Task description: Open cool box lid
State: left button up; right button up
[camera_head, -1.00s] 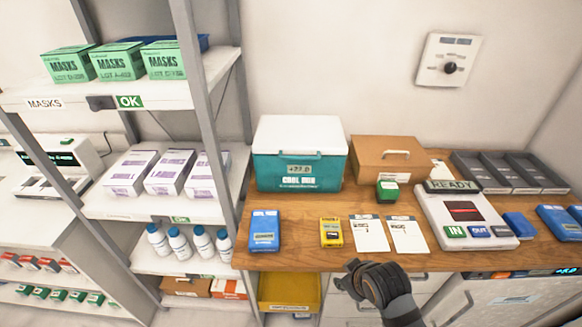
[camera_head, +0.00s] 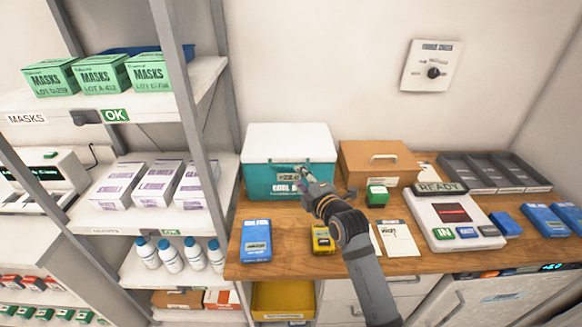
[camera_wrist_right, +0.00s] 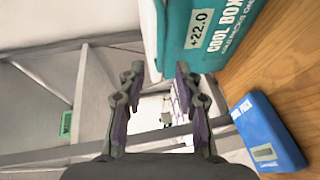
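The teal cool box (camera_head: 262,180) with a white lid (camera_head: 288,142) stands at the back left of the wooden counter, lid shut. It also shows at the upper right of the right wrist view (camera_wrist_right: 218,48), with its label and +22.0 display. My right gripper (camera_head: 303,176) is in front of the box's front face, a little below the lid edge, and covers part of the display. In the right wrist view its fingers (camera_wrist_right: 158,78) are apart with nothing between them. Whether a fingertip touches the box I cannot tell. My left gripper is not in view.
A blue cool pack (camera_head: 257,240) and a yellow device (camera_head: 322,240) lie at the counter's front. A brown box (camera_head: 378,162) stands right of the cool box, with a small green box (camera_head: 377,195) before it. The metal shelf (camera_head: 196,120) rises close on the left.

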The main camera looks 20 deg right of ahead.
aim_at(290, 167)
jog(key=p+x, duration=0.1)
jog(key=x, duration=0.6)
jog(key=shift+w, duration=0.25)
grip_shut()
